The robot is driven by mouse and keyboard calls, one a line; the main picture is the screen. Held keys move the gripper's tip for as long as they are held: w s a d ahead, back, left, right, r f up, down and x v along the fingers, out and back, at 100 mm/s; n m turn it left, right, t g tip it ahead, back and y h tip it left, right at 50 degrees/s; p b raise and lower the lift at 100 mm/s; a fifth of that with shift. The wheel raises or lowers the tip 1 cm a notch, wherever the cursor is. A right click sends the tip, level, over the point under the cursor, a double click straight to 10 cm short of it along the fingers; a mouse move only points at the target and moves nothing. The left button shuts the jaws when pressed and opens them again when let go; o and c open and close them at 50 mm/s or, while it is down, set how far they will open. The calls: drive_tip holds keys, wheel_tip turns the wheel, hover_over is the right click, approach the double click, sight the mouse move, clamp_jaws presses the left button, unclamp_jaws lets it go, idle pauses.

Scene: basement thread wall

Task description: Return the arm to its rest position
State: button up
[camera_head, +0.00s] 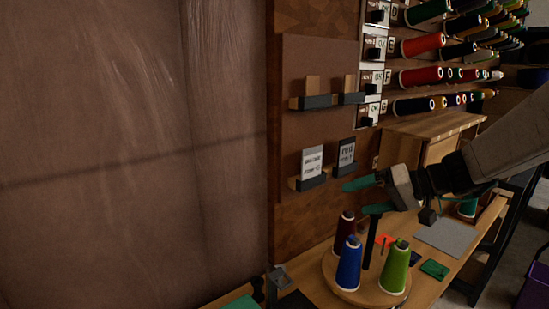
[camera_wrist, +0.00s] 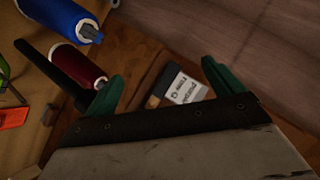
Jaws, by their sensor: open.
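My gripper (camera_head: 368,196) is at the end of my arm (camera_head: 450,178), reaching left from the right side in the head view. Its two green fingers are apart with nothing between them. It hangs in front of the wall panel, just below the card holders and above the thread cones. In the wrist view the open fingers (camera_wrist: 165,85) also show. A white-labelled card (camera_wrist: 185,88) in a dark holder shows beyond them. The cards in the lower holders show in the head view, one white (camera_head: 312,161) and one dark (camera_head: 346,152).
A round wooden stand (camera_head: 352,296) on the bench holds blue (camera_head: 348,266), green (camera_head: 395,270) and dark red (camera_head: 345,229) cones close below my gripper. Racks of thread cones (camera_head: 422,45) fill the wall at upper right. A wooden box (camera_head: 405,147) stands behind my arm.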

drive_tip(key=s+d+g+h, duration=0.1)
drive_tip(key=s+d+h, duration=0.1)
drive_tip(key=s, duration=0.7)
drive_tip(key=s+d+f+m+g+h, duration=0.1)
drive_tip(key=s+h, duration=0.4)
drive_tip(key=s, duration=0.5)
drive_tip(key=s+d+g+h, duration=0.1)
drive_tip(key=s+d+h, duration=0.2)
drive_tip(key=s, duration=0.6)
drive_tip(key=shift+s+f+m+g+h, duration=0.15)
drive_tip(key=shift+s+m+g+h, duration=0.25)
drive_tip(key=shift+h, duration=0.2)
